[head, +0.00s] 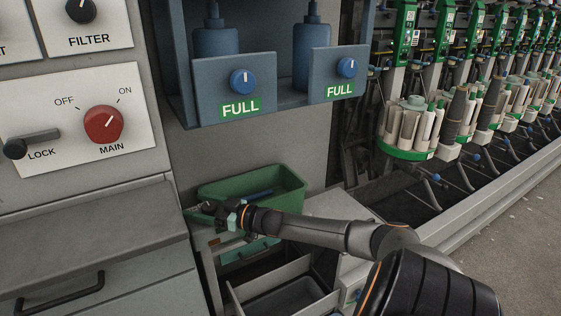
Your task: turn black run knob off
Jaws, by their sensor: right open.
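No knob labelled RUN shows in the head view. A black knob (81,10) sits on the white FILTER panel (104,30) at the top left, cut by the upper edge. My right gripper (207,212) is small in the picture, at the left front of the green bin, well below and to the right of that panel. It is open, and I see nothing held in it. My left gripper is not in view.
A red MAIN knob (103,124) and a black LOCK lever (32,143) are on the panel at left. Blue FULL knobs (243,82) are above the green bin (292,185). An open drawer (290,268) lies below. Yarn spindles line the right.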

